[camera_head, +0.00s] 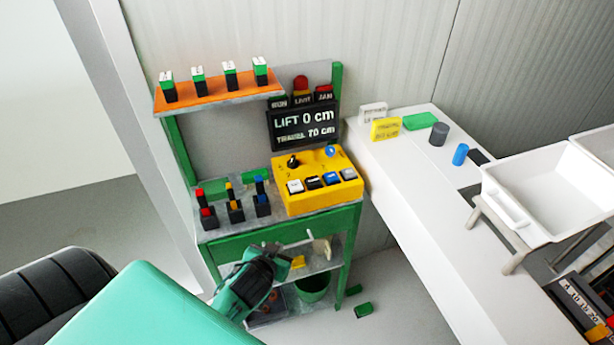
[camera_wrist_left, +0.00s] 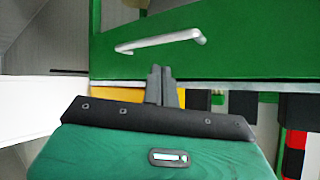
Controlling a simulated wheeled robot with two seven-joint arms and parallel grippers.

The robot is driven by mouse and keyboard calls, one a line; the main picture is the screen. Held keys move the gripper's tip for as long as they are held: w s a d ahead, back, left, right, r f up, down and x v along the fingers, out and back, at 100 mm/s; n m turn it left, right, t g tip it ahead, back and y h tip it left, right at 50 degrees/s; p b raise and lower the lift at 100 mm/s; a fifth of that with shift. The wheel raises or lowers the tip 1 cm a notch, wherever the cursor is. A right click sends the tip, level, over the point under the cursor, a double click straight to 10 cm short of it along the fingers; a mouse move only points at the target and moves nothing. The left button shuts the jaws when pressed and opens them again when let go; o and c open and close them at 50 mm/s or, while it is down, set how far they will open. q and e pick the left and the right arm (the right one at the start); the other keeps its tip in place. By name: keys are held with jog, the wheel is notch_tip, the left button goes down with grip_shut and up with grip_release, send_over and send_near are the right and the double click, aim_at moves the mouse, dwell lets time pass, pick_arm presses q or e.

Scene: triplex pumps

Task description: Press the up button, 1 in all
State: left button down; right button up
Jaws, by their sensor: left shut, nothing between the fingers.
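The yellow control box (camera_head: 307,204) stands on the right of the green bench. Its front row has a white button (camera_head: 295,187), two darker ones (camera_head: 322,181) and a pale one (camera_head: 348,174); a black knob (camera_head: 293,161) and a blue button (camera_head: 331,151) sit behind. I cannot read which is the up button. A black display (camera_head: 303,123) reads LIFT 0 cm, TRAVEL 70 cm. My left gripper (camera_head: 276,255) is below the box, in front of the drawer. In the left wrist view its fingers (camera_wrist_left: 160,76) are shut and empty, below the drawer handle (camera_wrist_left: 160,42). My right gripper is not in view.
Small coloured switches (camera_head: 235,207) stand left of the box, and an orange shelf (camera_head: 220,92) with several green-and-black blocks is above. A white table (camera_head: 425,215) with loose pieces and a white tray (camera_head: 545,190) is to the right. A green bin (camera_head: 313,290) stands underneath.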

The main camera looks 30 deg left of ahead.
pick_arm(q)
jog(key=w+a+r+t+h, duration=0.1)
jog(key=w+r+t, duration=0.3)
jog(key=r, duration=0.4)
jog(key=w+a+r+t, duration=0.2)
jog(key=w+r+t, duration=0.15)
jog(key=r, duration=0.45)
jog(key=w+d+r+m+g+h, duration=0.1)
jog(key=d+r+m+h, duration=0.2)
jog(key=r+m+h, duration=0.35)
jog(key=w+d+r+m+g+h, duration=0.2)
jog(key=r+m+h, duration=0.35)
jog(key=h, duration=0.25)
jog(key=a+f+g+y, duration=0.1)
jog(key=a+g+y, duration=0.1)
jog(key=a, duration=0.1)
jog(key=s+a+f+n+g+y, duration=0.1)
jog(key=a+f+g+y, duration=0.1)
jog(key=a+g, duration=0.1)
jog(key=s+a+f+n+g+y, duration=0.1)
jog(key=a+g+y, duration=0.1)
jog(key=a, duration=0.3)
jog(key=shift+a+f+g+p, duration=0.15)
jog(key=shift+f+g+p, duration=0.15)
jog(key=shift+g, duration=0.45)
jog(key=shift+w, duration=0.1)
